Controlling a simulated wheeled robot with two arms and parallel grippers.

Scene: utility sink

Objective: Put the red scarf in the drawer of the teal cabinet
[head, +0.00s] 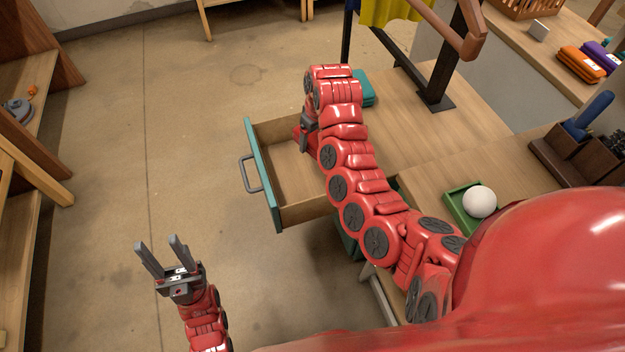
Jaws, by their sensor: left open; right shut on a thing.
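The drawer (263,178) of the teal cabinet (349,238) is pulled out, with a teal front, a grey handle and a pale wooden inside. My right arm reaches across it. My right gripper (306,125) is over the drawer's far right part, largely hidden by my own arm. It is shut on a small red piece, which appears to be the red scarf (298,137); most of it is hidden. I cannot tell whether it touches the drawer floor. My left gripper (162,249) is open and empty, left of and nearer than the drawer, over bare floor.
A teal folded item (363,88) lies on the wooden top behind my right arm. A dark stand (436,97) with a yellow cloth (388,10) rises there. A green tray (458,208) with a white ball (480,202) is at the right. The floor left of the drawer is clear.

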